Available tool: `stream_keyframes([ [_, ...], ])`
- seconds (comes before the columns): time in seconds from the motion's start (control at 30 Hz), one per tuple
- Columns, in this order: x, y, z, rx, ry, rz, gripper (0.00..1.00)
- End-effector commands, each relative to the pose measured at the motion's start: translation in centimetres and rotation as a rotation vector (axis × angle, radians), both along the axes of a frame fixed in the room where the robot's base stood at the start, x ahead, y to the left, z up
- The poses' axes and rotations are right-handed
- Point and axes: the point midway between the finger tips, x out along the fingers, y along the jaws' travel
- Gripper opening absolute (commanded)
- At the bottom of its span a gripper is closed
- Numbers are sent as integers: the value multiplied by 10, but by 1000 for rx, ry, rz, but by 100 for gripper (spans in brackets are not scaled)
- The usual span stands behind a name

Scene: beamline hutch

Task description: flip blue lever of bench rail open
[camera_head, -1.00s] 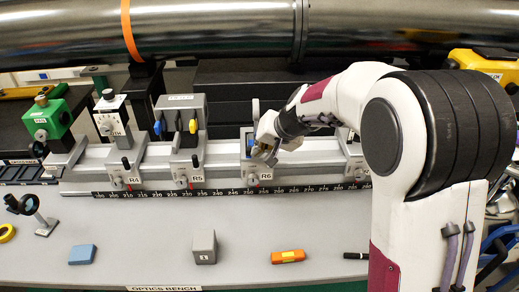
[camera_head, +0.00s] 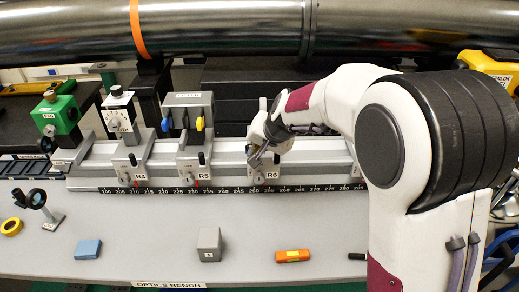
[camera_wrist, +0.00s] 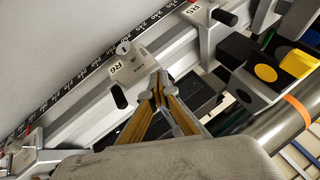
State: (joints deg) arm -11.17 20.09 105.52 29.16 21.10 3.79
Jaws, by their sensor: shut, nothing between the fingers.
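The bench rail (camera_head: 318,154) runs across the bench with carriers R4, R5 and R6 on it. I cannot tell which is the named lever. My gripper (camera_head: 256,158) is shut and empty, over the R6 carrier (camera_head: 270,176). In the wrist view its fingertips (camera_wrist: 157,78) are close to the R6 carrier (camera_wrist: 118,68); contact is unclear.
A grey block (camera_head: 209,245), a blue block (camera_head: 88,249) and an orange item (camera_head: 292,256) lie on the front of the bench. A green device (camera_head: 57,113) stands at the left. A steel pipe (camera_head: 220,32) crosses behind and above the rail.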

Motion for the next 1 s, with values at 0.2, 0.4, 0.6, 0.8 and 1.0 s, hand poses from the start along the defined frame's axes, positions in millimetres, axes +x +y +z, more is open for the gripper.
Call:
stream_keyframes([
  [0.2, 3, 12, 0, 0, -1, 2, 0],
  [0.4, 7, 21, 0, -1, 0, 2, 0],
  [0.6, 12, 29, 0, -1, 0, 1, 0],
  [0.8, 17, 34, 0, 0, 0, 0, 0],
  [1.0, 21, 37, 0, -1, -1, 2, 0],
])
